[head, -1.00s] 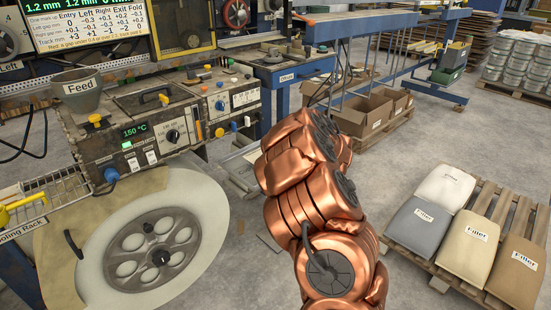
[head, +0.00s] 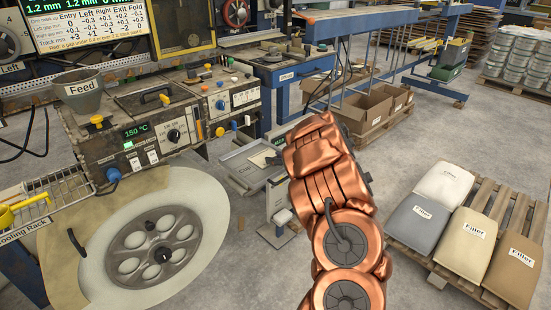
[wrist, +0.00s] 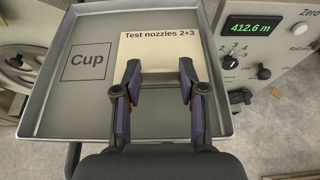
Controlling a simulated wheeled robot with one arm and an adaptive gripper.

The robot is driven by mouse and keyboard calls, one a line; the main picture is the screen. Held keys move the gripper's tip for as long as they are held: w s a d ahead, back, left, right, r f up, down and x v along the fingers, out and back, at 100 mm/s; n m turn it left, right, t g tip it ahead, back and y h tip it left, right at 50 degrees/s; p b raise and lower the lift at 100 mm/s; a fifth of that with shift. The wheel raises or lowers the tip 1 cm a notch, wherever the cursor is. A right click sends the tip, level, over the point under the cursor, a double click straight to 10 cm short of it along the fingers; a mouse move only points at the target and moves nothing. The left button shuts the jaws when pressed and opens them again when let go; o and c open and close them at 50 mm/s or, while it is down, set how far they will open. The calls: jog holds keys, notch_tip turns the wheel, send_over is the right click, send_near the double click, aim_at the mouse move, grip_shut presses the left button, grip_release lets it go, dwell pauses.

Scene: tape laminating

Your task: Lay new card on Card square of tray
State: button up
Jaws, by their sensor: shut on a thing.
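A cream card (wrist: 165,50) marked "Test nozzles 2+3" is at my gripper (wrist: 160,70) in the wrist view. My two fingertips overlap its near part, one toward each side, and are shut on it. The card is over the right half of a grey metal tray (wrist: 75,117). It hides whatever marking is beneath it; I cannot tell whether it touches the tray floor. A square marked "Cup" (wrist: 87,61) shows bare on the tray's left half. In the head view the tray (head: 240,168) shows left of my arm; my fingers are not clear there.
A panel with a green readout (wrist: 255,28) and knobs stands right of the tray. The machine with the Feed hopper (head: 80,95) and a large reel (head: 155,245) are at the left. A pallet of Filler bags (head: 450,235) is at the right, with cardboard boxes (head: 365,110) behind.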

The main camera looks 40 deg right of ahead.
jog(key=shift+f, duration=0.15)
jog(key=o, duration=0.9)
jog(key=shift+s+r, duration=0.1)
jog(key=shift+r, duration=0.1)
jog(key=b+v, duration=0.2)
jog(key=v, duration=0.9)
jog(key=shift+s+r, duration=0.2)
jog(key=shift+s, duration=0.15)
